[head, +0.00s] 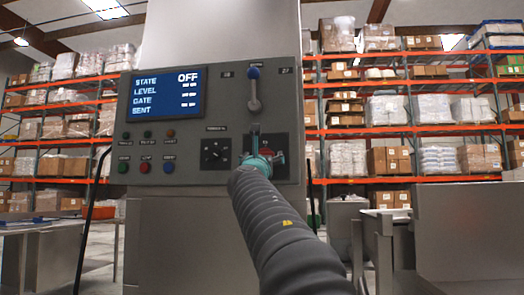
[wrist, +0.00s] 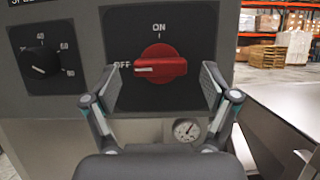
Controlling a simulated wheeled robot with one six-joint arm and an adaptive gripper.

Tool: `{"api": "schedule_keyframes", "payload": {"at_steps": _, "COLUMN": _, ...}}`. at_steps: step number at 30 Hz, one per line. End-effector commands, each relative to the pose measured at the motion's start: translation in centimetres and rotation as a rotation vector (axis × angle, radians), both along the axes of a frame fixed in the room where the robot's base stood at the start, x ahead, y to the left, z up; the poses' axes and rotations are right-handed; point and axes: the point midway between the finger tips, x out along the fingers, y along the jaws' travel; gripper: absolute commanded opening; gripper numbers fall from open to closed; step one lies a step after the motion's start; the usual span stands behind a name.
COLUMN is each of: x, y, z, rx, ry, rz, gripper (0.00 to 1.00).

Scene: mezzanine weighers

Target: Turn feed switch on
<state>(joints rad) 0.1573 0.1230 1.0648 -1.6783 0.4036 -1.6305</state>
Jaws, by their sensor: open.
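The feed switch is a red rotary knob (wrist: 160,65) on a black plate (wrist: 190,25) marked ON at the top and OFF at the left. Its white pointer line lies level, toward OFF. In the wrist view my gripper (wrist: 159,88) is open, with one finger on each side of the knob and a gap visible on both sides. In the head view my gripper (head: 262,158) is in front of the panel and hides most of the knob. The display (head: 165,95) reads STATE OFF.
A black dial (wrist: 40,62) with numbers is left of the switch. A lever with a blue knob (head: 253,73) is above it. Several push buttons (head: 145,167) are at the panel's lower left. Metal tables (head: 385,225) stand to the right.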

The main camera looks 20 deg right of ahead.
Motion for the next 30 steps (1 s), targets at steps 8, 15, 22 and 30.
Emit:
{"api": "schedule_keyframes", "payload": {"at_steps": 8, "x": 1.32, "y": -0.90, "z": 0.65, "rx": 0.000, "ry": 0.000, "rz": -0.001, "gripper": 0.85}}
{"api": "schedule_keyframes", "payload": {"at_steps": 15, "x": 1.34, "y": -0.92, "z": 0.63, "rx": -0.001, "ry": 0.001, "rz": 0.000, "gripper": 0.85}}
{"api": "schedule_keyframes", "payload": {"at_steps": 22, "x": 1.33, "y": -0.91, "z": 0.63, "rx": -0.001, "ry": 0.001, "rz": 0.000, "gripper": 0.30}}
{"api": "schedule_keyframes", "payload": {"at_steps": 30, "x": 1.33, "y": -0.89, "z": 0.63, "rx": 0.011, "ry": -0.007, "rz": 0.000, "gripper": 0.25}}
